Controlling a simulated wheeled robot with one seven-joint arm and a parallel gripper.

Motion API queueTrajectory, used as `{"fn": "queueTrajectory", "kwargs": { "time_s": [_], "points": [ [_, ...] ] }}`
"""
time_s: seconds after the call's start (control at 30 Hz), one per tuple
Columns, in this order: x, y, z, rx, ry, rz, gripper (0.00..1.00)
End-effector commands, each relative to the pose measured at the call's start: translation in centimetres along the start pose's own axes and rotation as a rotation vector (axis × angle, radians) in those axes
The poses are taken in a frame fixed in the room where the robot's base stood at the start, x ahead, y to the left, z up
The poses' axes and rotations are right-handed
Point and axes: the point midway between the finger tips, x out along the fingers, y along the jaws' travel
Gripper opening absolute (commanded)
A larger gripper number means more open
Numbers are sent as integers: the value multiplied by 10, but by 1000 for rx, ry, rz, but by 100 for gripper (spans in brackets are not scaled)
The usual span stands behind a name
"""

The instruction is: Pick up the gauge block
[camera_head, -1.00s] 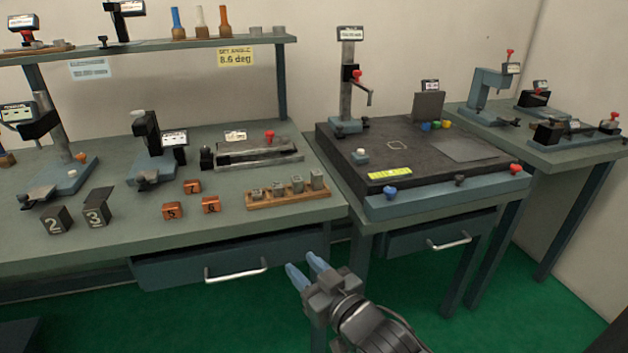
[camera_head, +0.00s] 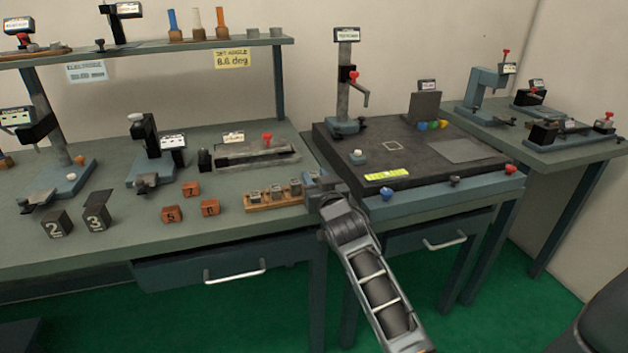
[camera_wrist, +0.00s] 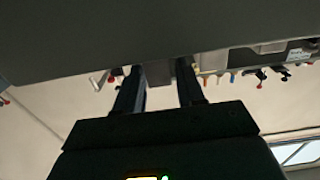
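Several small grey metal pieces (camera_head: 275,191) stand in a wooden rack (camera_head: 262,205) near the front right of the left bench. I cannot tell which of them, if any, is the gauge block. My gripper (camera_head: 318,180) is by the right end of the rack and hides that end in the head view. The wrist view points across toward the wall and does not show the rack clearly.
Orange numbered blocks (camera_head: 190,189) and dark numbered blocks (camera_head: 57,224) stand left of the rack. A metal fixture with a red knob (camera_head: 245,150) lies behind it. A black surface plate (camera_head: 340,150) on the right bench is close to my arm.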

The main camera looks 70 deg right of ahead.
Motion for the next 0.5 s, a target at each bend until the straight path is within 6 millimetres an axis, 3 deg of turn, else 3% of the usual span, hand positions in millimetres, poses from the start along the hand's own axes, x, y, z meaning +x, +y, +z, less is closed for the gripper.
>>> {"fn": "queueTrajectory", "kwargs": {
  "time_s": [0.2,0.5],
  "points": [
    [25,0,-1,0,1,0,38],
    [27,0,0,-1,1,-1,35]
  ]
}}
